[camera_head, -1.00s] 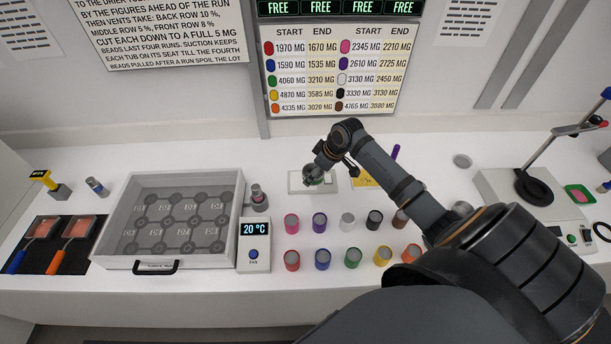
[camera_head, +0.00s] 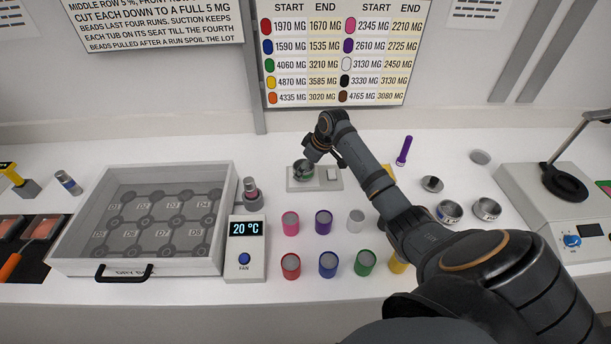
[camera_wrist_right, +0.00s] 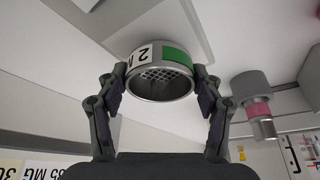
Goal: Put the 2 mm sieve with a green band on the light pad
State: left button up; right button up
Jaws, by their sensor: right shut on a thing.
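The sieve (camera_wrist_right: 176,88) is a short metal ring with a mesh, a green band and a white label reading "2 M", partly cut off. My right gripper (camera_wrist_right: 160,98) is shut on it, one finger on each side. In the head view the sieve (camera_head: 302,174) is small and partly covered by my right gripper (camera_head: 303,166), over the left part of a flat white plate (camera_head: 316,184), which looks like the light pad. I cannot tell whether the sieve touches the plate. My left gripper is not in view.
Coloured jars (camera_head: 291,226) stand in front. More metal rings (camera_head: 449,211) and a purple pen (camera_head: 404,150) are at right, past my arm.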

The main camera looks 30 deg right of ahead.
jog(key=shift+f, duration=0.4)
jog(key=shift+w+r, duration=0.1)
jog(key=o, duration=0.8)
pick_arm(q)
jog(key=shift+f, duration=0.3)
pick_arm(e)
jog(key=o, duration=0.4)
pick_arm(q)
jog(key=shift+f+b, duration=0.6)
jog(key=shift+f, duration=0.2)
pick_arm(e)
jog(key=v, duration=1.2)
jog(key=shift+r, duration=0.1)
